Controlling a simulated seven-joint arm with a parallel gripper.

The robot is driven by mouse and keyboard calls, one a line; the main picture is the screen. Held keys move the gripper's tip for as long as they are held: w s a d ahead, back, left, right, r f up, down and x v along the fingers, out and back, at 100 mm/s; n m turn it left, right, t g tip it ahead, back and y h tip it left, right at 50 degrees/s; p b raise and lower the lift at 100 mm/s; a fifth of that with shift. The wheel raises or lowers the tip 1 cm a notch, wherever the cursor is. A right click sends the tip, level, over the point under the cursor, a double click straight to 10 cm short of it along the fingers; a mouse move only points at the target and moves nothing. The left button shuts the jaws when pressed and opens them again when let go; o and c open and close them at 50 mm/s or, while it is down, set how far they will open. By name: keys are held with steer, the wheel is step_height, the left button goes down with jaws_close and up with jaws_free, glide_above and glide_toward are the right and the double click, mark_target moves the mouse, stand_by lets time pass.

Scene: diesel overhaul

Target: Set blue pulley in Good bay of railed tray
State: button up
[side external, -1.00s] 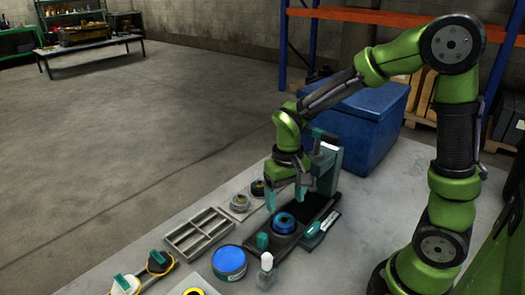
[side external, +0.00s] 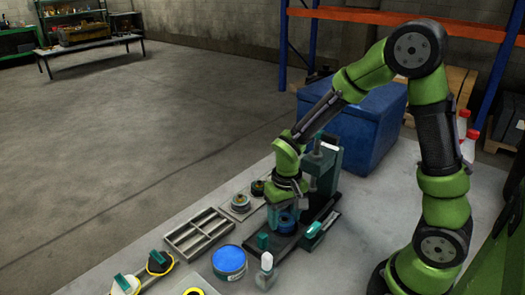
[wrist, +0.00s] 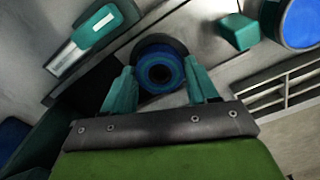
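The blue pulley (wrist: 158,70) sits on the dark base of a teal-and-black bench device (side external: 322,165). It also shows in the side view (side external: 287,220), partly hidden by my gripper. My gripper (wrist: 160,76) is lowered over the pulley, with one teal finger on each side of it. The fingers look spread, with the pulley between them; firm contact does not show. The grey railed tray (side external: 172,238) lies left of the device, its compartments looking empty. Its edge shows at the right of the wrist view (wrist: 262,82). No bay label is readable.
A round blue-topped tin (side external: 229,259) and a small white bottle (side external: 266,262) stand in front of the device. A blue chest (side external: 362,128) stands behind. Yellow-ringed items (side external: 158,263) lie front left.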

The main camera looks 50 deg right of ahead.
mark_target(284, 220)
steer(key=c, duration=0.6)
steer(key=shift+r, duration=2.35)
steer(key=shift+c, duration=0.2)
steer(key=shift+a+f, duration=0.15)
steer(key=w+a+r, duration=0.2)
steer(key=w+a, duration=0.3)
steer(key=w, duration=0.3)
steer(key=w+a+r, duration=0.1)
steer(key=w+a, duration=0.5)
steer(key=w, duration=0.2)
steer(key=shift+d+f, duration=0.15)
steer(key=shift+f, duration=1.35)
steer(key=shift+d+f, duration=0.1)
steer(key=shift+f, duration=1.35)
